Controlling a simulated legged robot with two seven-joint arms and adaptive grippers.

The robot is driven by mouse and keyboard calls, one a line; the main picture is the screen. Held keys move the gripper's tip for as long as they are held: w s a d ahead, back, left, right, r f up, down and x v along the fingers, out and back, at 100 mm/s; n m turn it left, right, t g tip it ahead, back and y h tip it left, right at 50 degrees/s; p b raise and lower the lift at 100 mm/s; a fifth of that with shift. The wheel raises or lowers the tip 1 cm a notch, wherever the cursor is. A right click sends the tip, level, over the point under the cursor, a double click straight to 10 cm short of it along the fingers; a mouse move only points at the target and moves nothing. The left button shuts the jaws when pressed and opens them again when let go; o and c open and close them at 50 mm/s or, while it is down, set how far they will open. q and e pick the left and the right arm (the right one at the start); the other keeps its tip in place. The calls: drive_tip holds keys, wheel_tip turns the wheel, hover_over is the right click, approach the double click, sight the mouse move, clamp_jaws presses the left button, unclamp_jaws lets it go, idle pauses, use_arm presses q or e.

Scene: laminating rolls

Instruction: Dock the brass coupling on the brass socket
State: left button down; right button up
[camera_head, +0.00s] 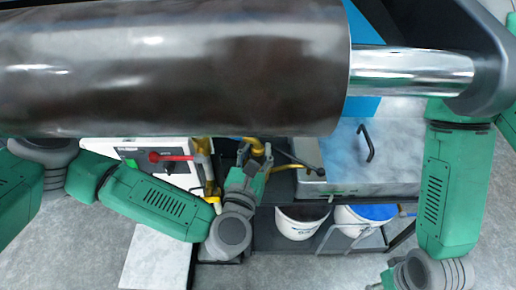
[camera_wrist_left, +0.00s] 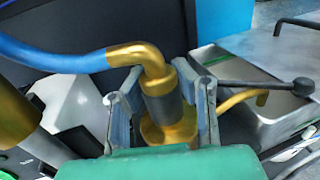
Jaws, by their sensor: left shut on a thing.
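The brass coupling (camera_wrist_left: 140,55) is a brass elbow with a dark grey sleeve (camera_wrist_left: 160,95), and a blue hose (camera_wrist_left: 50,55) runs from it to the left. My left gripper (camera_wrist_left: 163,100) is shut on the coupling, one finger on each side of the sleeve. A round brass part (camera_wrist_left: 172,130), which looks like the brass socket, shows directly under the sleeve; I cannot tell whether the two are seated or apart. In the head view my left gripper (camera_head: 250,170) is below the large roll, with brass (camera_head: 255,146) at its fingertips.
A large dark roll (camera_head: 180,70) hides the upper left of the head view. A black-knobbed lever (camera_wrist_left: 260,85) and a brass pipe (camera_wrist_left: 240,98) stand right of the gripper. White buckets (camera_head: 300,222) stand below.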

sight(256, 159)
use_arm(q)
drive_tip(key=shift+f, duration=0.35)
drive_tip(key=c, duration=1.6)
unclamp_jaws()
drive_tip(key=shift+s, duration=0.1)
drive_tip(key=shift+p+v, duration=0.4)
drive_tip(key=shift+v, duration=2.25)
drive_tip(key=shift+p+v, duration=0.45)
drive_tip(key=shift+v, duration=2.35)
